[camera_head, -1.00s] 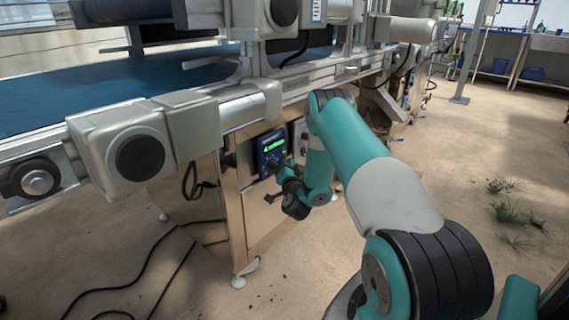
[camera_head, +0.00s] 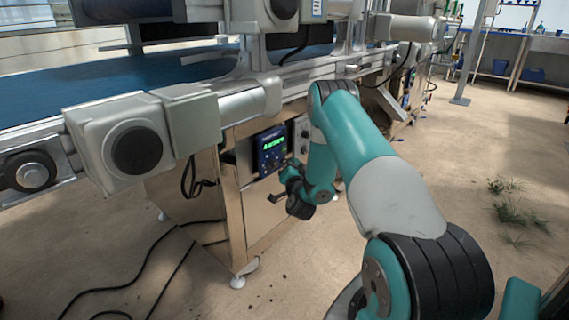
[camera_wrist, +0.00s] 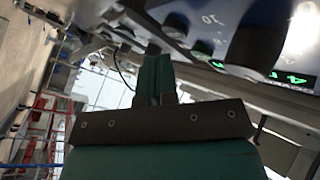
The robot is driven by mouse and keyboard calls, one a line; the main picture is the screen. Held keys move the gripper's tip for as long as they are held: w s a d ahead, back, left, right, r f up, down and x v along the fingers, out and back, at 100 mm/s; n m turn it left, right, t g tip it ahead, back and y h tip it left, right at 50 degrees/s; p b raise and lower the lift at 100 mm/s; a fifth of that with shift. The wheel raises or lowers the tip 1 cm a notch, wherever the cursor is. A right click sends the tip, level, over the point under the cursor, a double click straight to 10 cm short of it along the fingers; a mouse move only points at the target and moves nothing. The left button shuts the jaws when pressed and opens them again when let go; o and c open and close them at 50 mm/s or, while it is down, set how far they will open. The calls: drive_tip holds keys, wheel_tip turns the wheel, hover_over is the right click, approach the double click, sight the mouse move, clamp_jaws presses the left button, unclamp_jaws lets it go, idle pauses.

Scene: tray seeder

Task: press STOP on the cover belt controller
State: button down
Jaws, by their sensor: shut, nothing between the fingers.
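The cover belt controller (camera_head: 270,147) is a dark blue box with a lit green display, set on the metal frame under the belt. In the wrist view its panel (camera_wrist: 225,18) fills the upper right, tilted, with dark round knobs or buttons and green lit characters. I cannot read which control is STOP. My gripper (camera_wrist: 154,50) is shut and empty, its tips close to the panel's edge; contact cannot be told. In the head view my gripper (camera_head: 284,174) is small and dark, just below and right of the display.
The conveyor with a blue belt (camera_head: 120,82) runs above the controller. A grey motor housing (camera_head: 130,145) juts out at the left. Black cables (camera_head: 140,275) lie on the floor. The floor to the right is mostly open, with some weeds (camera_head: 510,212).

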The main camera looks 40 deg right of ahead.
drive_tip(key=s+b, duration=0.4)
drive_tip(key=s, duration=0.1)
drive_tip(key=shift+d+b, duration=0.2)
drive_tip(key=shift+b, duration=0.1)
idle(0.8)
